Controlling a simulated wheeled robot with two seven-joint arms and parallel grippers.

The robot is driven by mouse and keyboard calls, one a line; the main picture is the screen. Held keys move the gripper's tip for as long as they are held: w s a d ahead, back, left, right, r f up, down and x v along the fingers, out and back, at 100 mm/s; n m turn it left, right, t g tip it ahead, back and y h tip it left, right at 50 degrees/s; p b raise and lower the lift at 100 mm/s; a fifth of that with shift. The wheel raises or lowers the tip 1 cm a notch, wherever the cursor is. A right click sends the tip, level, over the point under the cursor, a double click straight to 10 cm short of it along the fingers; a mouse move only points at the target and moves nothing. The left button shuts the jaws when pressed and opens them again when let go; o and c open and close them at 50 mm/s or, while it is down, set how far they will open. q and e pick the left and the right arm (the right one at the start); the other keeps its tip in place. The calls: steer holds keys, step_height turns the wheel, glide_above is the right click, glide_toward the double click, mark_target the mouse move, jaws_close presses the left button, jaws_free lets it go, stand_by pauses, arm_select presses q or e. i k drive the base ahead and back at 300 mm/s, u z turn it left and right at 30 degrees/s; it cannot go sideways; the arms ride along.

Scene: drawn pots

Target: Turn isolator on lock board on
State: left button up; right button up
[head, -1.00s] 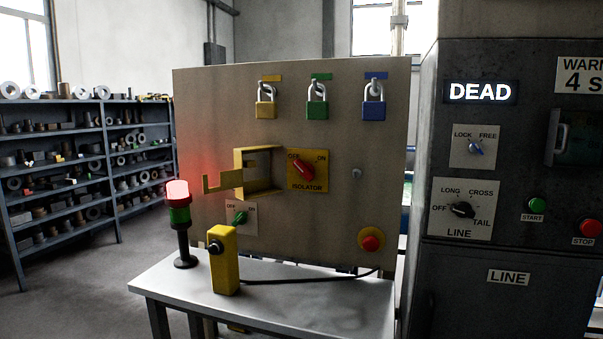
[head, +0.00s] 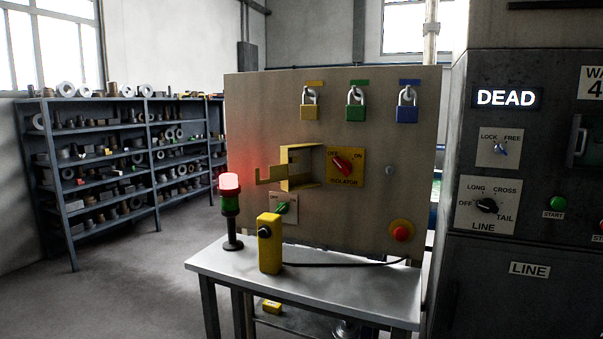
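The lock board (head: 240,110) is an upright beige panel at the back of a small table. The isolator (head: 342,163) is a red knob on a yellow plate marked OFF and ON, right of centre on the board. Its knob slants with its upper left end toward OFF. An open yellow hasp box (head: 300,167) sits just left of the isolator plate, its flap swung out to the left. A smaller green switch (head: 283,208) with OFF and ON marks is below the box. Neither of my grippers is in view.
The table (head: 315,290) carries a lit red stack light (head: 230,200) and a yellow pendant (head: 269,245) with a cable. Three padlocks, yellow (head: 309,109), green (head: 356,110) and blue (head: 407,110), hang along the board's top. A dark cabinet (head: 510,225) reading DEAD stands right. Floor at left is free.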

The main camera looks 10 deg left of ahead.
mark_target(344, 167)
steer(key=u, duration=0.4)
steer(key=k, duration=0.85)
steer(key=z, duration=0.45)
steer(key=i, duration=0.9)
steer(key=u, duration=0.45)
steer(key=i, duration=0.85)
steer(key=u, duration=0.95)
